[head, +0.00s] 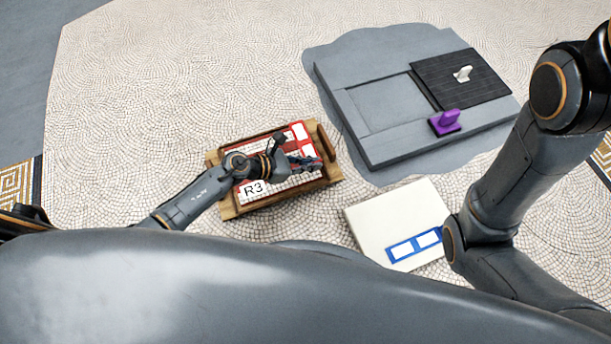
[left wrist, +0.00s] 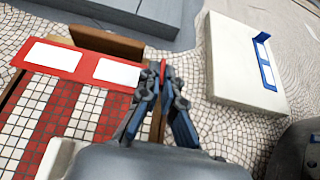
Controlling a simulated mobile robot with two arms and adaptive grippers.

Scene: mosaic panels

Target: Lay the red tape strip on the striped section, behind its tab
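The red tape strip (left wrist: 88,66) has two white panels and lies across the far edge of the red-and-white striped section (left wrist: 52,112) in the left wrist view. In the head view the strip (head: 303,136) is at the section's right end, partly hidden by my gripper. My left gripper (left wrist: 161,72) is shut on the strip's small upright red end. I cannot tell whether the strip touches the section. The striped section sits in a wooden tray (head: 333,170) with a white "R3" label (head: 253,189). My right gripper is out of view.
A white slab (head: 375,218) with a blue strip (head: 414,245) lies right of the tray. Pale mosaic floor left of the tray is clear.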

